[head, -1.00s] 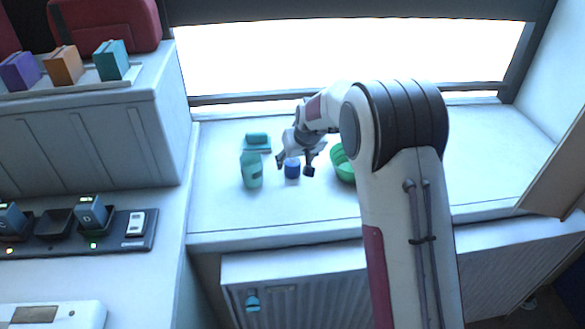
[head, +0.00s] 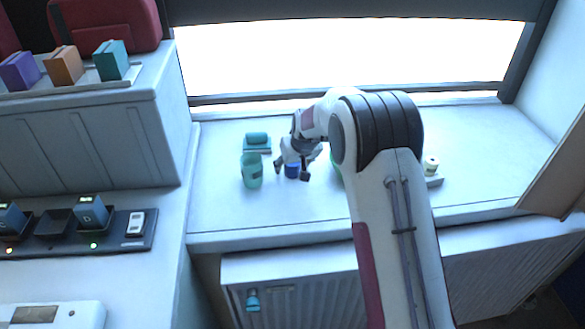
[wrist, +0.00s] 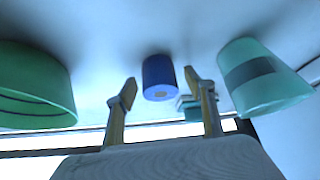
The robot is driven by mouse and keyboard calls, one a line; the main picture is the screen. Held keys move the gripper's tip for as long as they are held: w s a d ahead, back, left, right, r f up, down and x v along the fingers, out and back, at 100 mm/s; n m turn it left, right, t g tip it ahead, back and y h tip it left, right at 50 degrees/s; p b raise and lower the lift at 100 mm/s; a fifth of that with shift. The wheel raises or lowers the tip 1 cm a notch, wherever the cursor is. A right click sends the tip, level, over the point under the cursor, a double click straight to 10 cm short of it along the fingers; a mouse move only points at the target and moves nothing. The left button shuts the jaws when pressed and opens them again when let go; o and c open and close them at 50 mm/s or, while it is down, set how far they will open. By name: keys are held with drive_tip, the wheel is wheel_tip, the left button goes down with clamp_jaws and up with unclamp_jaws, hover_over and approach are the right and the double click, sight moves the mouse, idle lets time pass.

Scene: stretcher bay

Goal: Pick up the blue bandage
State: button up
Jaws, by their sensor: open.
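The blue bandage (head: 291,171) is a small upright roll on the white counter, partly covered by my gripper in the head view. My gripper (head: 291,174) is open, pointing down with its fingers on either side of the bandage in that picture. In the wrist view the blue bandage (wrist: 158,78) shows between the two spread fingertips of my gripper (wrist: 160,83), apart from both. It appears a little beyond the tips.
A teal cup (head: 251,172) stands close left of the bandage. A green bowl (wrist: 35,90) is on its other side, mostly hidden by my arm in the head view. A small cream-coloured item (head: 430,165) stands right of my arm.

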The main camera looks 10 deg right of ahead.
drive_tip(key=c, duration=1.2)
drive_tip(key=shift+r, duration=0.1)
drive_tip(key=shift+r, duration=4.95)
